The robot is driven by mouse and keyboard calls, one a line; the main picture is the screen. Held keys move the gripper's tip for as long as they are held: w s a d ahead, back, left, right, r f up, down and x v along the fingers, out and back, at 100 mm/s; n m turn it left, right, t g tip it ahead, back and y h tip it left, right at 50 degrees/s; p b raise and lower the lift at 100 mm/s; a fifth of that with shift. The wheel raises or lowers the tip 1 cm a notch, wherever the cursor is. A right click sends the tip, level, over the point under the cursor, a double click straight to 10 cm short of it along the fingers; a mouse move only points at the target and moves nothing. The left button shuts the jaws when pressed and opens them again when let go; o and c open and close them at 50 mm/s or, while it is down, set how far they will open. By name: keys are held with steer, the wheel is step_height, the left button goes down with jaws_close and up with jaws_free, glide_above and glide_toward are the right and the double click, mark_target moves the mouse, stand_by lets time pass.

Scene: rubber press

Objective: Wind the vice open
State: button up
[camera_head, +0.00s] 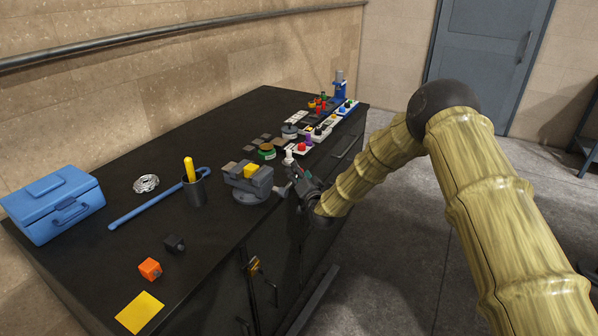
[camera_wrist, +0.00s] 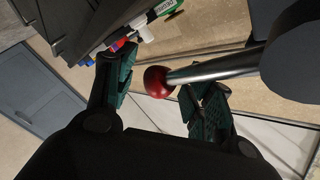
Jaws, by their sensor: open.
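The grey vice (camera_head: 248,186) stands near the front edge of the dark bench, with a yellow block (camera_head: 250,171) at its jaws. My gripper (camera_head: 301,184) is just right of the vice, at the bench's front edge. In the wrist view my gripper (camera_wrist: 152,78) is open, with its two green-padded fingers apart. A red ball knob (camera_wrist: 156,82) on the end of a metal bar (camera_wrist: 212,68) shows between the fingers, nearer the right one. I cannot tell whether a finger touches it. The rest of the vice's handle is mostly hidden in the head view.
A dark cup (camera_head: 194,190) with a yellow-handled tool stands left of the vice, beside a blue bar (camera_head: 145,205). A blue toolbox (camera_head: 55,207), orange cube (camera_head: 150,268) and yellow sheet (camera_head: 139,312) lie further left. Several small parts crowd the bench's far end.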

steer(key=shift+w+a, duration=0.1)
steer(key=shift+w, duration=0.3)
jaws_close()
steer(key=shift+d+f+b, duration=0.1)
steer(key=shift+d+b, duration=0.1)
steer(key=shift+b, duration=0.2)
